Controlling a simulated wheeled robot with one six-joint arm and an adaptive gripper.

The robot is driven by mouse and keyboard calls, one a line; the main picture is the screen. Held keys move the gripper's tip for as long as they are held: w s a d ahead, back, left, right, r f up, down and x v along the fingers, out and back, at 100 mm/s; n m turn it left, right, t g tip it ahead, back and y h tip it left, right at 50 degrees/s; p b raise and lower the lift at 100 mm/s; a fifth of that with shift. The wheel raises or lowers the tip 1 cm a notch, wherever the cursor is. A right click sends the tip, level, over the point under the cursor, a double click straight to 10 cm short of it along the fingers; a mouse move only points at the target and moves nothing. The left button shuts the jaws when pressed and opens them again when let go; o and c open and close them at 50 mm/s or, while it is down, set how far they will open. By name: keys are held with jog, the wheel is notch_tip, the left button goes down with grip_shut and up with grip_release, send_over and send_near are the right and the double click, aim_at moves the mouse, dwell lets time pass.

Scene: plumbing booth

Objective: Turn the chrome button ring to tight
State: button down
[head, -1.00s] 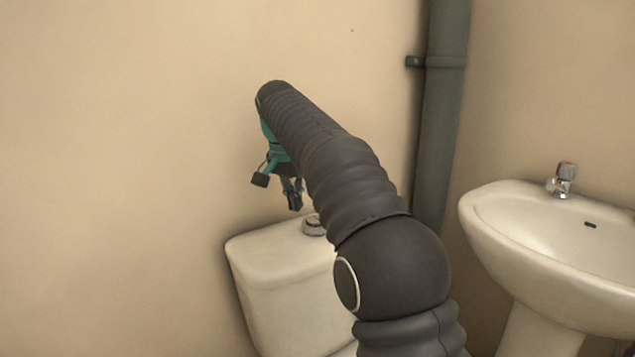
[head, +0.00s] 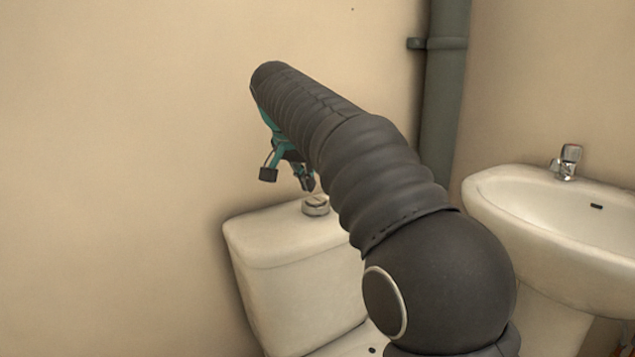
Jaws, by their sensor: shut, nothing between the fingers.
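The chrome button ring (head: 315,205) sits on the lid of the white toilet cistern (head: 285,240), near the middle of the head view. Its round top and side show and it stands upright. My gripper (head: 304,182) has teal parts and dark fingertips and points downward. It hangs just above the ring and slightly left of it in the picture. My arm hides part of the gripper and the right part of the cistern. I cannot tell whether the fingertips touch the ring; a small gap seems to show.
A white washbasin (head: 560,230) with a chrome tap (head: 567,162) stands at the right. A grey vertical pipe (head: 442,100) with a wall bracket runs behind my arm. The beige wall (head: 120,150) stands close behind the cistern. The space left of the cistern is clear.

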jog(key=shift+f+b, duration=2.65)
jog(key=shift+f, duration=0.55)
jog(key=shift+w+p, duration=0.25)
jog(key=shift+p, duration=0.1)
jog(key=shift+w+a+p, duration=0.2)
jog(key=shift+a+p, duration=0.3)
jog(key=shift+p, duration=0.85)
jog(key=shift+s, duration=0.1)
jog(key=shift+s+a, duration=0.15)
jog(key=shift+s, duration=0.1)
notch_tip(320, 180, up, 6)
jog(key=p, duration=0.6)
jog(key=shift+r, duration=0.15)
